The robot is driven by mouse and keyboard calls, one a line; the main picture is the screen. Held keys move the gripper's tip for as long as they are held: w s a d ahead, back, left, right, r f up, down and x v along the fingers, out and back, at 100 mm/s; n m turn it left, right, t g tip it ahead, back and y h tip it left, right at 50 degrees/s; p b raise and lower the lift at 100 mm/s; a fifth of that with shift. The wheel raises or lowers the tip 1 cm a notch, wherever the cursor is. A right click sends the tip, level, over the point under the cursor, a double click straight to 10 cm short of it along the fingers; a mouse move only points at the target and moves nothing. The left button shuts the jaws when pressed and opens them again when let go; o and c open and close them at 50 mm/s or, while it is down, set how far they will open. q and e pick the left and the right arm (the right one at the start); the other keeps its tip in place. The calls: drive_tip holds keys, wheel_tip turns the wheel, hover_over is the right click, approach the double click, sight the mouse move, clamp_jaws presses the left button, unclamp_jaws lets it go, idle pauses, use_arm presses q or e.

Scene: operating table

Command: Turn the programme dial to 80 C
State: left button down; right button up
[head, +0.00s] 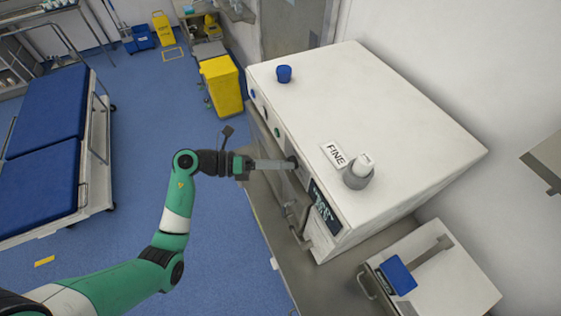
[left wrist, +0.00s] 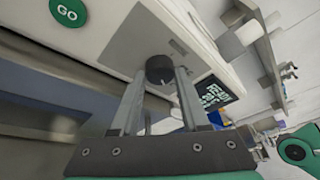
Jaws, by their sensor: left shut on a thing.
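The programme dial (left wrist: 160,69) is a dark round knob on the grey front panel of a large white machine (head: 360,110). In the head view the dial (head: 292,162) is mostly hidden by my fingers. My left gripper (head: 285,164) reaches the front from the left. In the left wrist view my left gripper (left wrist: 161,78) has its two fingers on either side of the dial, shut on it. The dark display (left wrist: 212,92) is beside the dial, and its text is too small to read. The dial's pointer and markings cannot be made out. My right gripper is not in view.
A green GO button (left wrist: 68,10) is on the same front. A FINE sign (head: 336,154), a grey-white container (head: 359,172) and a blue cup (head: 284,74) stand on the machine. A metal door handle (head: 298,220) sticks out below the display.

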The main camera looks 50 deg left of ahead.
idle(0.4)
use_arm(q)
drive_tip(key=shift+c, duration=2)
unclamp_jaws()
drive_tip(key=b+v, duration=0.1)
drive_tip(key=v, duration=1)
drive_tip(key=shift+s, duration=0.3)
drive_tip(key=shift+a+r, duration=0.1)
drive_tip(key=shift+a, duration=0.05)
